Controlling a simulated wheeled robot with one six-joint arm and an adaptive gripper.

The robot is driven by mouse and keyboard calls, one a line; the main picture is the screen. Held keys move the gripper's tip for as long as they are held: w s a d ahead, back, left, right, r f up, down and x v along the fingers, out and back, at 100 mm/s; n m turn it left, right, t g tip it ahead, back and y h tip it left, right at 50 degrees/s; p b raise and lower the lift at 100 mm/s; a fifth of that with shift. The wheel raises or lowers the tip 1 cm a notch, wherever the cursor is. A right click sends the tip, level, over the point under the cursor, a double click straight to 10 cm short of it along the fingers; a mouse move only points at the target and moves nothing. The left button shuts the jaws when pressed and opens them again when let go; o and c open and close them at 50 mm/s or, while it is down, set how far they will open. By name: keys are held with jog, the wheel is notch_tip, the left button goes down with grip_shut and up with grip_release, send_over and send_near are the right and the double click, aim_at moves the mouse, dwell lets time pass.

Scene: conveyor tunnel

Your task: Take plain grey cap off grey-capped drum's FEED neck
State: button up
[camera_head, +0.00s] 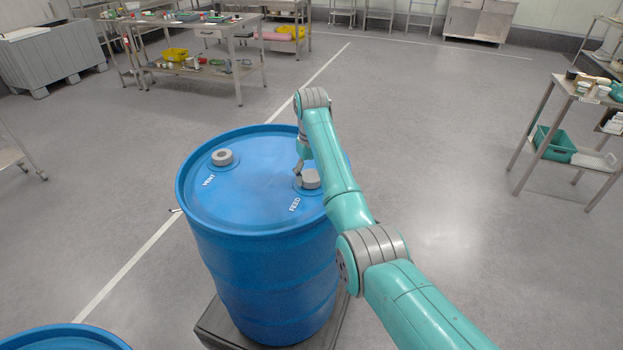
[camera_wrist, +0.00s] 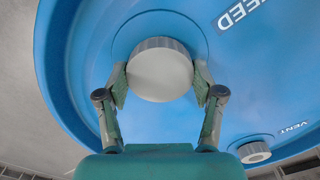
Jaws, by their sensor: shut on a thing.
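The blue drum (camera_head: 262,205) stands upright, with FEED and VENT printed on its top. The plain grey cap (camera_head: 311,181) is at the FEED neck, on the right of the drum's top. In the wrist view the cap (camera_wrist: 160,70) is a smooth round grey disc with a ribbed edge. My gripper (camera_wrist: 160,82) is shut on the cap, one finger on each side. The cap looks seated at the neck; the neck itself is hidden under it. In the head view my arm hides part of the gripper.
A second grey cap (camera_head: 222,157) with a darker centre is at VENT. Another blue drum (camera_head: 62,338) shows at the lower left. The drum stands on a dark base (camera_head: 215,325). A shelf cart (camera_head: 560,90) is at the right, with open floor between.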

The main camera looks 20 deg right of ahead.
jog(key=n, duration=0.4)
jog(key=shift+n, duration=0.5)
jog(key=n, duration=0.3)
jog(key=shift+n, duration=1.1)
jog(key=shift+n, duration=2.6)
